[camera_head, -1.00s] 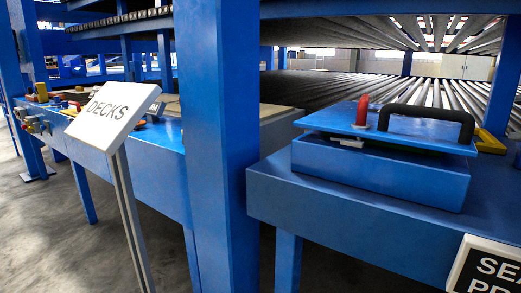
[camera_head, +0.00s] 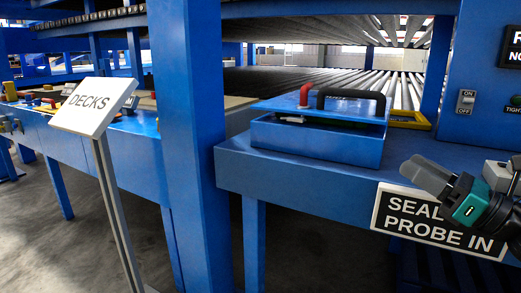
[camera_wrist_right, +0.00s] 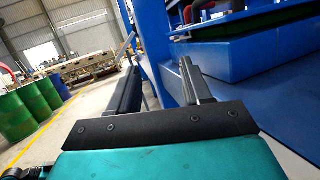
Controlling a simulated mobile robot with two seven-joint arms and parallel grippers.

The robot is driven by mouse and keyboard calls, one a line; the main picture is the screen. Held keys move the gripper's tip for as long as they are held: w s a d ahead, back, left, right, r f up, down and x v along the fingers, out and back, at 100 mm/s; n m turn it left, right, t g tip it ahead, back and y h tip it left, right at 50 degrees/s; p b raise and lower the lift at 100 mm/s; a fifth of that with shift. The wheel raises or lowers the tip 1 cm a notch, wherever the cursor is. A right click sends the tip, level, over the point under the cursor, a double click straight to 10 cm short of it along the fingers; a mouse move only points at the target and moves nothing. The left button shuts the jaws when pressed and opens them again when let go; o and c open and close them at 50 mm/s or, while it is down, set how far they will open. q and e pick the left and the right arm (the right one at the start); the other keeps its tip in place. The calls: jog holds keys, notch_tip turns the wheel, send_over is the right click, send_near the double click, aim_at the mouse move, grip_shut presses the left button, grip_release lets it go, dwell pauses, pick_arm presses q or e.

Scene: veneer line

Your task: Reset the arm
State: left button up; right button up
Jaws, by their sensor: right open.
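My right gripper (camera_head: 432,178) is at the right of the head view, in front of the blue bench and partly over the "SEAL PROBE IN" sign (camera_head: 440,226). In the right wrist view its two dark fingers (camera_wrist_right: 157,85) stand apart with nothing between them. My left gripper is in neither view. A blue box (camera_head: 320,138) with a blue lid, black handle and red knob (camera_head: 305,94) sits on the bench, left of and beyond the gripper. Its lid looks slightly raised.
A blue post (camera_head: 188,140) and the tilted "DECKS" sign (camera_head: 95,105) on a stand are at left. A blue panel with an ON/OFF switch (camera_head: 466,101) rises at right. Green barrels (camera_wrist_right: 30,105) stand on open floor in the right wrist view.

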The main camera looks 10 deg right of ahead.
jog(key=s+a+f+m+h, duration=0.1)
jog(key=a+f+m+h, duration=0.35)
jog(key=f+m, duration=0.8)
jog(key=s+a+f+m+h, duration=0.1)
jog(key=a+f+m+h, duration=0.4)
jog(key=f+m, duration=0.8)
jog(key=s+a+f+m+g+y, duration=0.1)
jog(key=s+a+f+m+g, duration=0.35)
jog(key=a+m, duration=0.3)
jog(key=s+a+f+m+g+y, duration=0.1)
jog(key=s+a+f+m+g, duration=0.2)
jog(key=s+a+f+m, duration=0.45)
pick_arm(q)
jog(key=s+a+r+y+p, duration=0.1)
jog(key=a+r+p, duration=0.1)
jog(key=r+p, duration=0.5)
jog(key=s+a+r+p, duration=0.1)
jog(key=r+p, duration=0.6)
jog(key=p, duration=0.8)
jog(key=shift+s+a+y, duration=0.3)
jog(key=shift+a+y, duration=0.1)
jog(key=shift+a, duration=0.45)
pick_arm(e)
jog(key=d+r+n+h, duration=0.1)
jog(key=d+r, duration=0.1)
jog(key=r, duration=0.6)
jog(key=d+r+n+h, duration=0.1)
jog(key=d+r, duration=0.1)
jog(key=r, duration=0.7)
jog(key=shift+d, duration=0.4)
